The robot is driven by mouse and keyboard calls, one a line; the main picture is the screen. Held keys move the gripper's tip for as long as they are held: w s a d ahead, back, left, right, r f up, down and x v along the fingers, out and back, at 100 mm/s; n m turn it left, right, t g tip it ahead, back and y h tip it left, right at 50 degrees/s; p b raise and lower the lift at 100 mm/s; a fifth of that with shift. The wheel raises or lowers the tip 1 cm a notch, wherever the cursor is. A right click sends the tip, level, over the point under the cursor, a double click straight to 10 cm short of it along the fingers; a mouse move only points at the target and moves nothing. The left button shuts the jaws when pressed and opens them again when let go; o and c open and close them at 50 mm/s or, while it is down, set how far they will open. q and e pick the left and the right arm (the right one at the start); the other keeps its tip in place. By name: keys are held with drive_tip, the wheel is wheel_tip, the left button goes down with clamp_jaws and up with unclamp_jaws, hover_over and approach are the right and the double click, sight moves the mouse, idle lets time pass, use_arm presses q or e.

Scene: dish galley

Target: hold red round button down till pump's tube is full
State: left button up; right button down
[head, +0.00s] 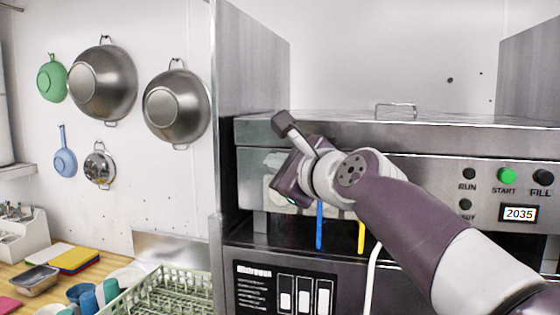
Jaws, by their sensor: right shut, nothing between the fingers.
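My right gripper (286,190) is at the left part of the steel machine's front panel (430,180). It is shut and empty, its tips turned away and mostly hidden by the hand. My left gripper is not in view.
The panel's right side has a green START button (506,176), a black FILL button (543,177) and a display (518,213) reading 2035. A green dish rack (160,292) stands at lower left. Steel colanders (103,82) hang on the left wall.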

drive_tip(key=shift+w, duration=0.2)
drive_tip(key=shift+w+d, duration=0.15)
drive_tip(key=shift+w, duration=0.1)
drive_tip(key=shift+w+d, duration=0.15)
drive_tip(key=shift+w, duration=0.25)
idle(0.8)
idle(2.2)
drive_tip(key=shift+s+a, duration=0.25)
drive_tip(key=shift+s, duration=0.55)
drive_tip(key=s+p, duration=0.1)
drive_tip(key=s+a, duration=0.1)
drive_tip(key=s, duration=0.1)
drive_tip(key=s+p, duration=0.1)
drive_tip(key=shift+s+a+p, duration=0.3)
drive_tip(key=shift+s, duration=0.1)
